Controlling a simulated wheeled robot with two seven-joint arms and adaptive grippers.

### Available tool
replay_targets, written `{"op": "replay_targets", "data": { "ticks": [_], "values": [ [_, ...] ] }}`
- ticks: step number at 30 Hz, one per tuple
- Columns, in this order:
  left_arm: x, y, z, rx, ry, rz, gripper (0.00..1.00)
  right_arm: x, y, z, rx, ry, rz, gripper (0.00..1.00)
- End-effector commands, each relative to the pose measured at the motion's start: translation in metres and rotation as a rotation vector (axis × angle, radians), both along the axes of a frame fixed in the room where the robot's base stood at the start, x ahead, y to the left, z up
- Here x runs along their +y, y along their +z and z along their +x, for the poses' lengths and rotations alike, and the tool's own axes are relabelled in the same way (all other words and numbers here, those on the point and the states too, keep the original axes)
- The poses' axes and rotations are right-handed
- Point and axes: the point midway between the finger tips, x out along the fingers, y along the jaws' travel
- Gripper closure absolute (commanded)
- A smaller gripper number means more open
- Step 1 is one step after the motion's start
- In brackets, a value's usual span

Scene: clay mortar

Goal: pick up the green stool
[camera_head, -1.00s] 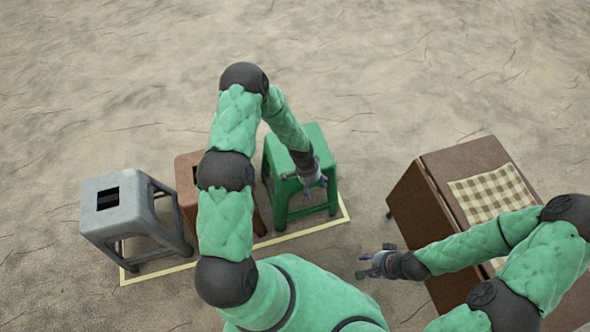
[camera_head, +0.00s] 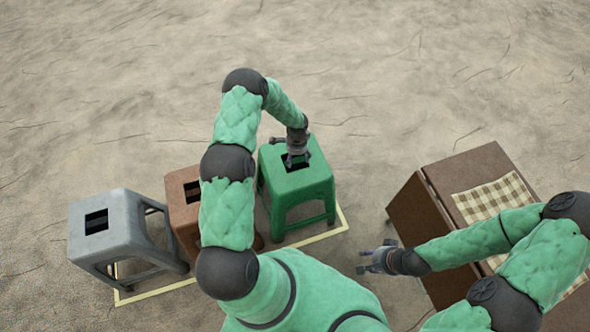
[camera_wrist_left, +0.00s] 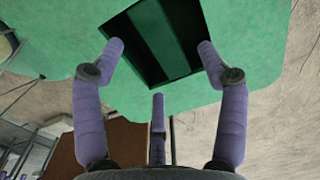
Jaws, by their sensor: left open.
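The green stool (camera_head: 313,183) stands upright on the ground, right of the brown stool. Its flat seat has a dark rectangular slot. My left gripper (camera_head: 296,160) is over that seat at the slot, with its arm reaching down from above. In the left wrist view the green seat (camera_wrist_left: 255,50) fills the upper part, and the open fingers of my left gripper (camera_wrist_left: 157,62) stand spread on both sides of the slot. I cannot tell whether the fingertips touch the seat. My right gripper (camera_head: 372,262) is apart from the stool, at the lower right, with its fingers spread and empty.
A grey stool (camera_head: 113,222) and a brown stool (camera_head: 184,196) stand to the left, the brown one partly hidden by my left arm. A yellow line (camera_head: 322,234) marks the ground around the stools. A brown cabinet (camera_head: 465,165) with a checkered cloth (camera_head: 497,192) stands right. The ground behind is clear.

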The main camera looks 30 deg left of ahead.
Motion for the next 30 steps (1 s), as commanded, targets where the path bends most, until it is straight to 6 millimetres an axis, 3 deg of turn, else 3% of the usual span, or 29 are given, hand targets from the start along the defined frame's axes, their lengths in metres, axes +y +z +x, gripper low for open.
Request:
{"op": "replay_targets", "data": {
  "ticks": [10, 18, 26, 30],
  "values": [
    [0.002, -0.047, -0.004, 0.003, 0.000, -0.002, 0.26, 0.000, -0.022, 0.000, 0.000, 0.000, 0.000, 0.60],
    [0.003, -0.048, -0.004, 0.001, 0.001, -0.001, 0.26, 0.000, -0.022, 0.000, -0.001, 0.000, 0.000, 0.60],
    [0.003, -0.048, -0.004, 0.001, 0.001, -0.002, 1.00, 0.000, -0.022, 0.000, -0.001, 0.000, 0.000, 0.60],
    [0.004, -0.047, -0.002, -0.002, 0.001, 0.001, 1.00, 0.000, -0.022, 0.000, -0.001, 0.000, 0.000, 0.60]
  ]
}}
